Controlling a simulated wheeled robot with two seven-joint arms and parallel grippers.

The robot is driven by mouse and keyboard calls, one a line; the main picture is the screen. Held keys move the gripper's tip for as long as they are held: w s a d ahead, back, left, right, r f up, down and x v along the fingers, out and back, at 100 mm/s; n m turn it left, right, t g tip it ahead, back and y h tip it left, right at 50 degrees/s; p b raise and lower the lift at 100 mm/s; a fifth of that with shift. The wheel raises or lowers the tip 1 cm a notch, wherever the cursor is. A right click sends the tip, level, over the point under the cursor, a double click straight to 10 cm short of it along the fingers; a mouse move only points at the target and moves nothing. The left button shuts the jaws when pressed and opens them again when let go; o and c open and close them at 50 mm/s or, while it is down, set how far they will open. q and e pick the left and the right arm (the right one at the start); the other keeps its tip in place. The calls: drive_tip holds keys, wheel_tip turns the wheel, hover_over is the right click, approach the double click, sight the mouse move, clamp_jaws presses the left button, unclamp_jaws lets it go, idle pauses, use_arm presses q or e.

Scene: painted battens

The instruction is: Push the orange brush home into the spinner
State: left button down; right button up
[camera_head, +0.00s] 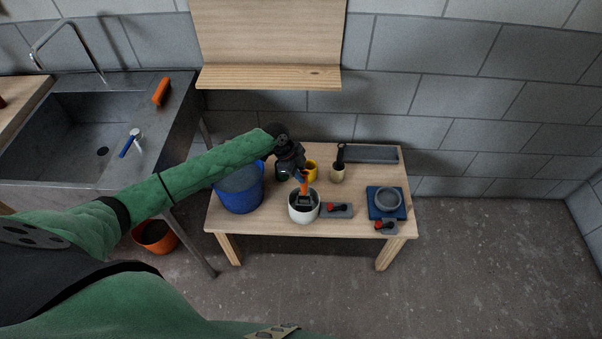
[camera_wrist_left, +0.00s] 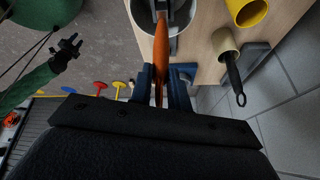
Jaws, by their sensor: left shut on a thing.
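The orange brush (camera_head: 304,187) is in my left gripper (camera_head: 301,176), which is shut on its handle. The orange handle also shows between the blue-grey fingers in the left wrist view (camera_wrist_left: 161,55). The brush points down into a round white drum (camera_head: 304,215), which looks like the spinner. The drum's pale rim shows at the top of the left wrist view (camera_wrist_left: 142,14). A dark part shows inside the drum, below the handle. I cannot tell how deep the brush sits. My right gripper (camera_wrist_left: 67,50) hangs away from the table; its finger gap is unclear.
A blue bucket (camera_head: 240,198) stands left of the drum. A yellow cup (camera_head: 311,171) and a cream pot (camera_head: 337,174) with a black-handled tool stand behind.

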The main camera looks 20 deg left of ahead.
use_arm(q)
drive_tip(key=shift+f+b, duration=0.85)
drive_tip(key=shift+f, duration=0.8)
drive_tip(key=c, duration=1.3)
unclamp_jaws()
drive_tip(key=shift+o, duration=0.2)
drive_tip(key=shift+r, duration=0.1)
drive_tip(key=shift+a+r, duration=0.2)
drive_tip(key=shift+r, duration=0.05)
drive_tip(key=b+v, duration=0.2)
drive_tip(key=v, duration=0.5)
drive_tip(key=shift+b, duration=0.3)
